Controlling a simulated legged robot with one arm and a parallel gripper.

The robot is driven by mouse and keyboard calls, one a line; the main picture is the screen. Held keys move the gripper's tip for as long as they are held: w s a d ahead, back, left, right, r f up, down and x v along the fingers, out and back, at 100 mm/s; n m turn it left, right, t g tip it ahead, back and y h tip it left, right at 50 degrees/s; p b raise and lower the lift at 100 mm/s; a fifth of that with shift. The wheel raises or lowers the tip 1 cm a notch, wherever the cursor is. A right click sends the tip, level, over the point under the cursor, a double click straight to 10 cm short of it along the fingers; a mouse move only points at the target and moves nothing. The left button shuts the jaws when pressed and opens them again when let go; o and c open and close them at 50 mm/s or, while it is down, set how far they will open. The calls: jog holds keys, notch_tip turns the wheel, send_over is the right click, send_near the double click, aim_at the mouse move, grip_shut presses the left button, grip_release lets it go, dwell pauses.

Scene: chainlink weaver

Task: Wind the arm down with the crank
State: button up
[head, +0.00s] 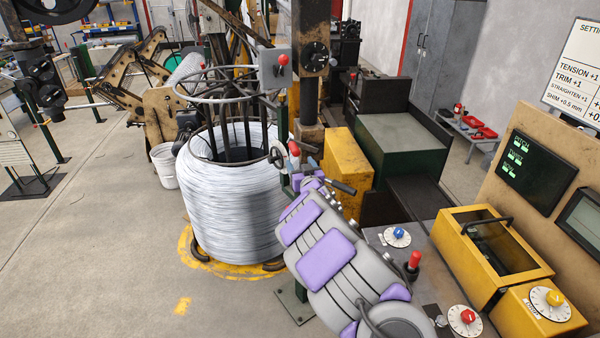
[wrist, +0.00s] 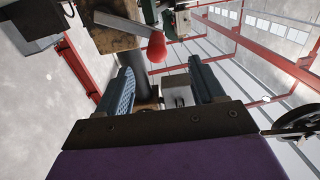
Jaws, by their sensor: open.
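In the wrist view my gripper (wrist: 160,70) is open, its two dark fingers apart with nothing held between them. A red knob (wrist: 156,47) on a flat grey bar (wrist: 118,24) shows just beyond the fingertips, near the middle of the gap. A black crank-like handle (head: 342,187) sticks out to the right, close to my arm's far end. My purple-and-grey arm hides much of the gripper in the head view.
A large wire coil (head: 228,205) stands left of my arm on a yellow floor ring. A yellow block (head: 347,165) stands behind. A console with dials, a red-knobbed lever (head: 414,260) and a yellow box (head: 480,268) is close on the right. Open floor lies left.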

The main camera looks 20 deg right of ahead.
aim_at(296, 155)
jog(key=w+b, duration=0.1)
jog(key=w, duration=0.1)
jog(key=w+d+b, duration=0.1)
jog(key=w+b, duration=0.1)
jog(key=w, duration=0.1)
jog(key=w+b, duration=0.1)
jog(key=w, duration=0.2)
jog(key=shift+w+d+f+b, duration=0.15)
jog(key=shift+w+d+b, duration=0.1)
jog(key=shift+b, duration=0.1)
jog(key=shift+w+d, duration=0.15)
jog(key=shift+w, duration=0.35)
jog(key=shift+w+d+b, duration=0.25)
jog(key=shift+w+b, duration=0.05)
jog(key=shift+b, duration=0.05)
grip_shut()
